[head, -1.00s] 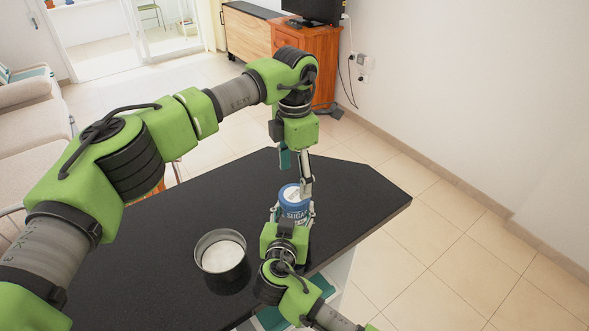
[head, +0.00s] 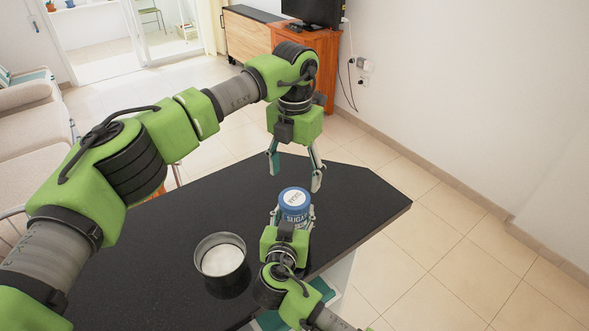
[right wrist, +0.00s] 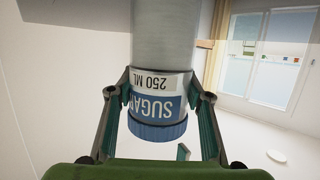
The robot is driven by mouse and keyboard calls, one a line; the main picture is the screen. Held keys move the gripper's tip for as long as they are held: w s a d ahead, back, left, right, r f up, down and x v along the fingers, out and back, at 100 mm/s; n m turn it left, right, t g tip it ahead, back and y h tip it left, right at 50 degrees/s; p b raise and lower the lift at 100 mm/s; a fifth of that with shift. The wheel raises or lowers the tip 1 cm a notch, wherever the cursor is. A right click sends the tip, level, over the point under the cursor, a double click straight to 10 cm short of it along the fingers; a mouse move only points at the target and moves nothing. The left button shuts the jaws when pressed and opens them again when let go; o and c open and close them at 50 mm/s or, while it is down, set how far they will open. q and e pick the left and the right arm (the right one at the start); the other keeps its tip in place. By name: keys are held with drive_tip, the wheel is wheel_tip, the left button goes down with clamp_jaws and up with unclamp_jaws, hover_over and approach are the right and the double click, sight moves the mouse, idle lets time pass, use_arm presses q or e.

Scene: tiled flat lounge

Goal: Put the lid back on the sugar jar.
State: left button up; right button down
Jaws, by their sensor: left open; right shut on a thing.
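In the right wrist view the lettering is upside down and the ridged blue lid (right wrist: 157,129) meets the label. My right gripper (head: 293,220) is shut on the jar from the near side, with its fingers on both sides in the right wrist view. My left gripper (head: 295,178) is open and empty above the lid, pointing down.
A dark round container (head: 221,262) with white contents stands left of the jar on the black table (head: 180,225). The far part of the tabletop is clear. A sofa (head: 32,125) is at the left, and a wooden cabinet (head: 305,45) with a television stands against the wall.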

sight(295, 198)
use_arm(q)
wheel_tip(295, 198, down, 7)
drive_tip(key=shift+f, duration=0.1)
idle(0.3)
drive_tip(key=c, duration=1.1)
drive_tip(key=shift+c, duration=0.2)
drive_tip(key=o, duration=1.3)
